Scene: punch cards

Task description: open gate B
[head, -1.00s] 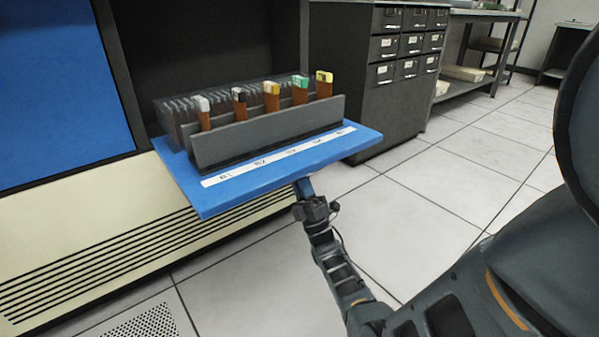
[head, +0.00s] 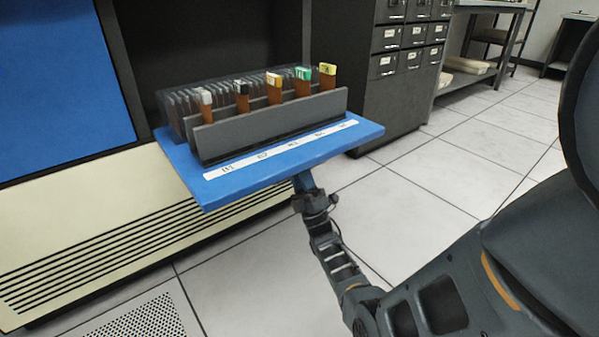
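Gate B appears to be the blue panel (head: 352,136) that juts out level from a dark opening in the cabinet. It has a white label strip (head: 250,160) with small marks along its front, the first like "B1". A grey rack (head: 270,122) on it holds several brown cards with white, black, orange, green and yellow tops. A blue handle (head: 304,181) hangs under the panel's front edge. My gripper (head: 307,195) is at this handle from below and looks shut on it. The fingertips are small and partly hidden.
Behind the rack stand clear dividers (head: 172,108). A blue door (head: 60,90) and a cream vented panel (head: 90,235) are at left. A dark drawer cabinet (head: 385,100) stands behind at right. Open tiled floor (head: 430,190) lies to the right.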

